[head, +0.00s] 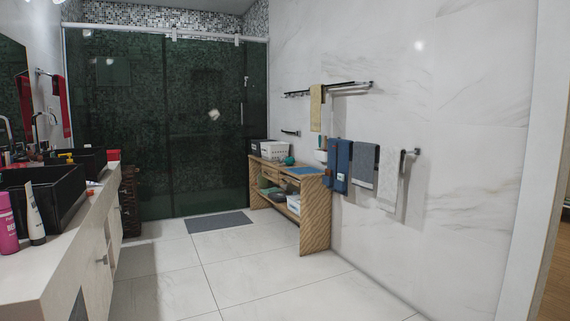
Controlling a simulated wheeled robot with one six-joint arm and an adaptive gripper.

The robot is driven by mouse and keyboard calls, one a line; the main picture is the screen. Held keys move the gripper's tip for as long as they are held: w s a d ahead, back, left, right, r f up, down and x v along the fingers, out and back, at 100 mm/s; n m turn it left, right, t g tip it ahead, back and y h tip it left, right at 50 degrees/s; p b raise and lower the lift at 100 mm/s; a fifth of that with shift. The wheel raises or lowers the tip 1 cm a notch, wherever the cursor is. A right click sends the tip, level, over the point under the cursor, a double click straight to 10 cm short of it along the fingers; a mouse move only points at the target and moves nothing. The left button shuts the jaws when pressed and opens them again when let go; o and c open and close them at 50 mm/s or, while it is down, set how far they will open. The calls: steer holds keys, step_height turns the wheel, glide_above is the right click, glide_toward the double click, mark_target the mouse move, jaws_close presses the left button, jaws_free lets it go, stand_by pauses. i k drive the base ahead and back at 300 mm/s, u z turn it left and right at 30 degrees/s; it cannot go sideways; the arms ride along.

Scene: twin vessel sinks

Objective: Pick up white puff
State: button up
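I cannot make out a white puff for certain. A small pale roundish spot (214,114) shows at the dark green glass shower enclosure (150,140); I cannot tell whether it is a puff, a fitting or a reflection. The wooden shelf unit (314,212) by the right wall holds several small things, including a white box (274,151) and a teal item (289,160), too small to identify fully. My gripper is not in view.
A counter (70,255) with black vessel sinks (45,200), a pink bottle (7,228) and a tube (34,215) runs along the left. Towels (365,165) hang on the right wall. A grey mat (220,222) lies before the shower. The tiled floor (220,280) between is clear.

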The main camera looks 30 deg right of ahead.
mark_target(281, 159)
steer(key=z, duration=0.2)
steer(key=k, duration=0.4)
steer(key=z, duration=0.6)
steer(key=i, duration=1.85)
steer(key=u, duration=0.3)
steer(key=i, duration=3.7)
steer(key=z, duration=0.55)
steer(key=i, duration=1.6)
steer(key=z, duration=0.25)
